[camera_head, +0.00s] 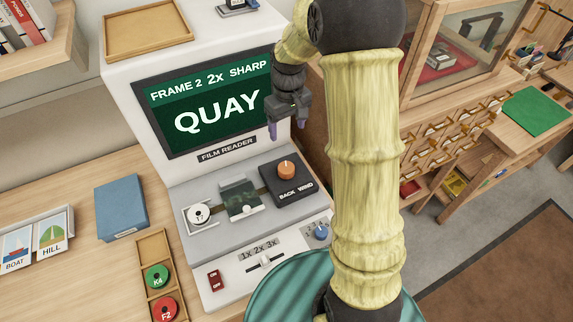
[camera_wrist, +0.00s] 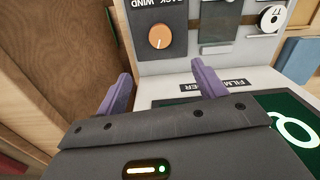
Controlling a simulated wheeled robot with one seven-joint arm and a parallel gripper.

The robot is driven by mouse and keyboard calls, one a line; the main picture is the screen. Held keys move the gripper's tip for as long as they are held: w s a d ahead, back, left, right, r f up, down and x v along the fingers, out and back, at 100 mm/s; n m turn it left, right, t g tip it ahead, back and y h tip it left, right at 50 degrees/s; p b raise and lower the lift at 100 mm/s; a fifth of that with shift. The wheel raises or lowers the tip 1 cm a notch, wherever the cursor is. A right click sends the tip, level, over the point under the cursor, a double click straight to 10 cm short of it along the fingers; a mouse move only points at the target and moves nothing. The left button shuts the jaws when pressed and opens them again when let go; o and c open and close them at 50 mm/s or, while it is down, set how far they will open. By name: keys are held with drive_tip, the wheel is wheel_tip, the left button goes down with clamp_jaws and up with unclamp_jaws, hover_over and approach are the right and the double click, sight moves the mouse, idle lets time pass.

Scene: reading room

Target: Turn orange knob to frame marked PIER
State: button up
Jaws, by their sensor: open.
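The orange knob (camera_head: 286,169) sits on a dark plate marked BACK and WIND, on the sloped deck of the white film reader (camera_head: 183,290). It also shows in the wrist view (camera_wrist: 160,36), beyond my fingers. The reader's green screen (camera_head: 215,103) reads FRAME 2, 2x, SHARP and QUAY. My gripper (camera_head: 288,130) hangs in front of the screen's right edge, above the knob and apart from it. In the wrist view its two purple fingers (camera_wrist: 160,88) are spread wide with nothing between them.
A white reel (camera_head: 199,216) and a film gate (camera_head: 240,199) lie left of the knob. A blue knob (camera_head: 320,233), a slider (camera_head: 265,262) and a red switch (camera_head: 213,280) are on the front panel. A wooden cabinet stands close on the right.

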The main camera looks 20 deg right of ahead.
sight(286, 167)
wheel_tip(286, 167, down, 17)
drive_tip(key=shift+a+p, duration=0.15)
drive_tip(key=shift+p, duration=1.05)
drive_tip(key=shift+s, duration=0.1)
drive_tip(key=c, duration=1)
